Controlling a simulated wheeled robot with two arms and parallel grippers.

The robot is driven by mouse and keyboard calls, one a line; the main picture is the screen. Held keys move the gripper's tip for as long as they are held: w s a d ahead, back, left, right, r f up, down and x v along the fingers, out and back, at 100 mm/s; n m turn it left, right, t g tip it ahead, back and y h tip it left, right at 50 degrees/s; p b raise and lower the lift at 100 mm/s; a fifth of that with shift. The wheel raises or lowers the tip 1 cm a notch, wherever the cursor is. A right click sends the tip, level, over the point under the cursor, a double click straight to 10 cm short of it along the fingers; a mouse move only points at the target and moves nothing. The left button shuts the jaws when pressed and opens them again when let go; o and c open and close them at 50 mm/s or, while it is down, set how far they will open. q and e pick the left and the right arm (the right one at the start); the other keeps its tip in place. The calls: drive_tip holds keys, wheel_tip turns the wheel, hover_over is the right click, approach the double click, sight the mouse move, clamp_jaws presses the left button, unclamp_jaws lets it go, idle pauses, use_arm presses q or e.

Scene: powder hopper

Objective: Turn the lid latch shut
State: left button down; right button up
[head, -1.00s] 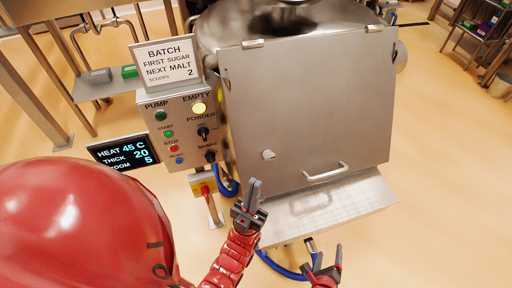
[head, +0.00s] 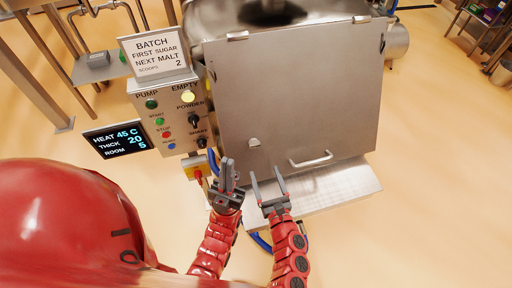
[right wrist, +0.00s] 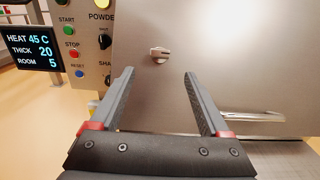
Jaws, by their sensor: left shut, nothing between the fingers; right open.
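The lid latch (head: 254,142) is a small metal knob low on the left part of the steel lid (head: 300,90). The lid lies closed over the hopper, hinged along its top edge. In the right wrist view the latch (right wrist: 160,54) lies ahead, between and beyond the fingertips, its bar roughly level. My right gripper (head: 268,175) is open and empty, just below the latch and apart from it; it also shows in the right wrist view (right wrist: 160,80). My left gripper (head: 228,165) is shut and empty, left of the right one, in front of the panel's lower right.
A lid handle (head: 310,159) sits right of the latch. The control panel (head: 172,120) with buttons and switches stands left of the lid, with a display (head: 118,139) beside it. A steel shelf (head: 340,190) juts out below the lid.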

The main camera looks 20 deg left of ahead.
sight(256, 147)
drive_tip(key=b+x, duration=0.2)
drive_tip(key=x, duration=0.8)
drive_tip(key=shift+w+a, duration=0.25)
drive_tip(key=shift+w, duration=0.05)
drive_tip(key=shift+f, duration=0.1)
clamp_jaws()
